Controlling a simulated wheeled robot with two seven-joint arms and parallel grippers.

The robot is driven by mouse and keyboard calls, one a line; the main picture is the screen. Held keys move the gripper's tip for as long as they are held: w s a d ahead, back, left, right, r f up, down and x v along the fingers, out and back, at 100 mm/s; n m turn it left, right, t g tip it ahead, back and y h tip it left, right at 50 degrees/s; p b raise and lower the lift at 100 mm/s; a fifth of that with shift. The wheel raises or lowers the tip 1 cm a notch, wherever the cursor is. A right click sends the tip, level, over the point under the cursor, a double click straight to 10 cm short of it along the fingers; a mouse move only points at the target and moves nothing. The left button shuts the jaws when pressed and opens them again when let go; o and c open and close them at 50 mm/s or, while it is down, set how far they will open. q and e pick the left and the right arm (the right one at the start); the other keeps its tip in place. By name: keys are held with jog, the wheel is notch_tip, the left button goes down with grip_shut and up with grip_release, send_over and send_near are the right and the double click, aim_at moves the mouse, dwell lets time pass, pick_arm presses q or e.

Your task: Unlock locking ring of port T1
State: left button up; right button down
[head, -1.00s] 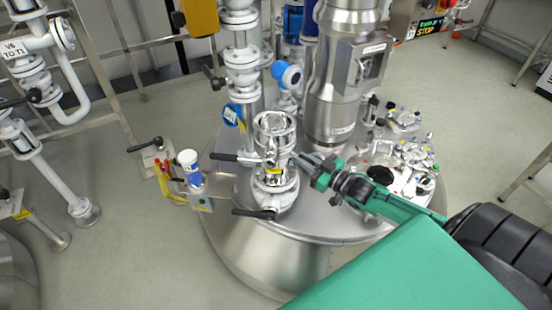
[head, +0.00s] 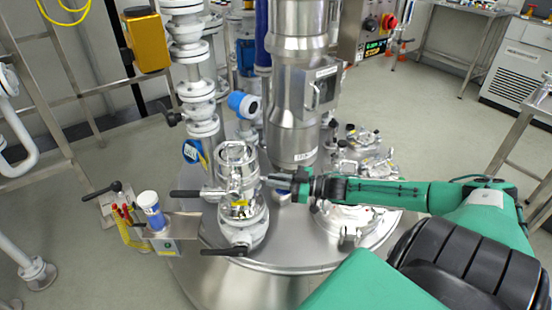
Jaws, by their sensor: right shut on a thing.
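The port (head: 243,222), a steel fitting on the vessel lid with a yellow label, stands left of centre in the head view. I take it to be T1, but cannot read its marking. One black handle (head: 186,194) points left from its upper part, another (head: 224,251) from its base. My right gripper (head: 274,181) reaches in from the right, with its fingers at the right side of the port's upper ring (head: 240,186). It is shut on a part of the locking ring there; the fingers hide the gripped part. My left gripper is not in view.
A thick steel column (head: 296,100) rises just behind the gripper. White flanged pipes (head: 195,90) stand behind the port. A small bracket with a blue and white container (head: 151,210) sits left of the port. Clamped fittings (head: 365,140) crowd the lid's right side.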

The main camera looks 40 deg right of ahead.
jog(key=c, duration=1.4)
grip_release()
jog(key=shift+w+d, duration=0.1)
jog(key=shift+c, duration=0.2)
